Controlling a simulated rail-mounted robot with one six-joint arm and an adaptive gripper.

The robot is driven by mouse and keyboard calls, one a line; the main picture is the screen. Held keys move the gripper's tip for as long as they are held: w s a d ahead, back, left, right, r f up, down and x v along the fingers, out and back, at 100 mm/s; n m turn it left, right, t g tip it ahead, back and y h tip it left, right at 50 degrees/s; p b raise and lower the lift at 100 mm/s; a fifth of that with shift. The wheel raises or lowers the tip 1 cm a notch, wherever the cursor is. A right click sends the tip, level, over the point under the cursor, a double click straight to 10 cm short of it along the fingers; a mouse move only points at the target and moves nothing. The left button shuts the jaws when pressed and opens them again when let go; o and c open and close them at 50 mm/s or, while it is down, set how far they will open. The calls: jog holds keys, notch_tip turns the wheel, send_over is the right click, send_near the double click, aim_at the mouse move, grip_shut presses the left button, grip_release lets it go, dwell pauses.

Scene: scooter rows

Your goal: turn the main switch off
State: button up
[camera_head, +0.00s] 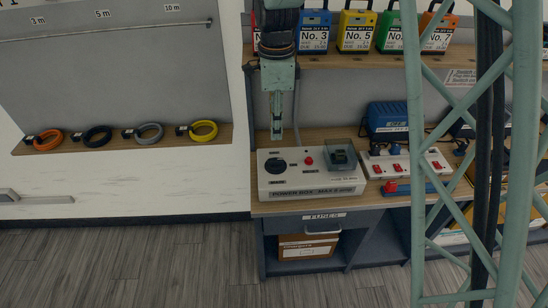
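A white power box (310,188) labelled "POWER BOX" stands on the wooden bench. On its top are a black round knob (276,166) at the left, a red button (309,160) in the middle and a grey-blue part under a clear cover (343,152) at the right. The small labels are too small to read, so I cannot tell which control is the main switch, or its setting. My gripper (276,137) points down above the back left of the box, close to the black knob. It shows as one narrow shape, so its opening is hidden. I see nothing held.
A white strip with red switches (409,160) and a blue charger (387,118) stand right of the box. Numbered battery packs (357,31) line the shelf above. Coiled cables (97,136) lie on a left ledge. A green lattice frame (520,130) crosses the right side.

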aim_at(276, 160)
jog(key=shift+f, duration=0.1)
jog(key=shift+f+b, duration=0.95)
jog(key=shift+f, duration=5.85)
grip_shut()
